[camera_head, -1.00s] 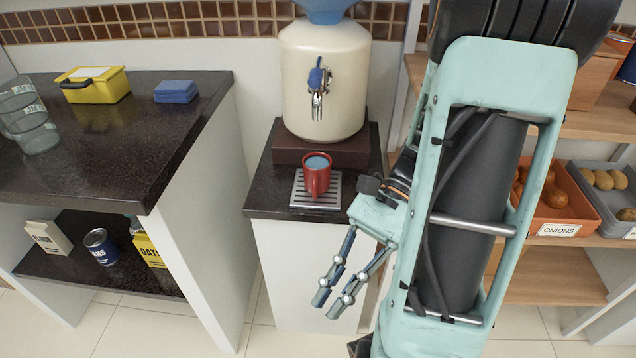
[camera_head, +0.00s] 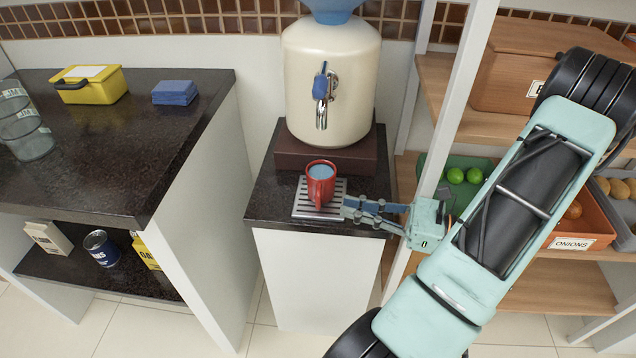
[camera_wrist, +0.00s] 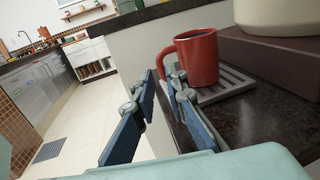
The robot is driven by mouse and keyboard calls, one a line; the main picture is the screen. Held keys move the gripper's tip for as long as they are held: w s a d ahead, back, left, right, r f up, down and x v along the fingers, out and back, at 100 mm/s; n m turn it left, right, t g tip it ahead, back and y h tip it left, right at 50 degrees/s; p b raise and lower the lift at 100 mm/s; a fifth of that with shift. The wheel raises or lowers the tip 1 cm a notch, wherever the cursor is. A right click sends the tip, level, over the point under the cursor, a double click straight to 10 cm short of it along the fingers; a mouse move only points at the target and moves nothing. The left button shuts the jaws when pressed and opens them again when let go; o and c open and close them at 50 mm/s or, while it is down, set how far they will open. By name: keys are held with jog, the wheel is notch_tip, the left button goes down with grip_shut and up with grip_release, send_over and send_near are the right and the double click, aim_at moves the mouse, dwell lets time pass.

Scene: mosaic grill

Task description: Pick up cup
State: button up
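The red cup (camera_head: 321,182) stands upright on a slotted metal drip tray (camera_head: 299,205) below the dispenser tap. Its handle faces the front in the head view. In the wrist view the cup (camera_wrist: 203,60) is beyond my fingers at upper right, with its handle to the left, near the fingertips. My gripper (camera_head: 346,208) is at the right front of the cup, low beside the tray. Its fingers are apart and empty, as the wrist view of my gripper (camera_wrist: 160,76) also shows. I cannot tell whether a finger touches the cup or tray.
The cream dispenser (camera_head: 332,80) stands on a brown block (camera_head: 340,158) behind the cup. A wooden shelf (camera_head: 520,130) with bins stands at right, behind my arm.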

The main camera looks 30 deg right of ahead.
aim_at(319, 196)
jog(key=b+x, duration=0.1)
jog(key=x, duration=0.7)
jog(key=shift+a+r, duration=0.1)
jog(key=shift+r, duration=0.05)
grip_shut()
jog(key=shift+r, duration=0.45)
jog(key=s+a+r+p, duration=0.8)
jog(key=a+r+p, duration=0.3)
jog(key=p, duration=0.8)
jog(key=shift+s+r+p, duration=0.25)
jog(key=shift+r+p, duration=0.15)
jog(key=shift+r, duration=0.2)
